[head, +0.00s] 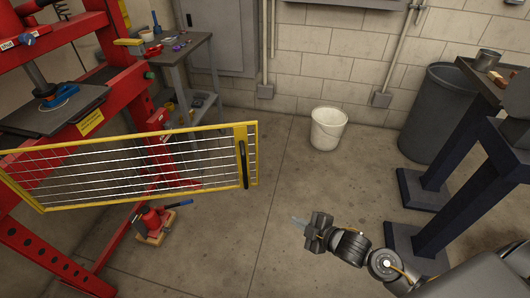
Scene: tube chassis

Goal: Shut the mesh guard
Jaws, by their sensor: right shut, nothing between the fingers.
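The mesh guard (130,170) is a yellow frame with thin horizontal wires. It stands swung out from the red press (125,75) at the left, with its free edge toward the middle of the view. A black upright handle (243,165) sits on the yellow plate at that free edge. My right gripper (303,223) is shut and empty, pointing left, apart from the guard and to the right and below its handle. My left gripper is not in view.
A red jack (151,222) stands on the floor below the guard. A grey tool cart (190,75), a white bucket (327,128) and a dark bin (437,115) stand along the wall. A dark bench (480,190) is at right. The middle floor is clear.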

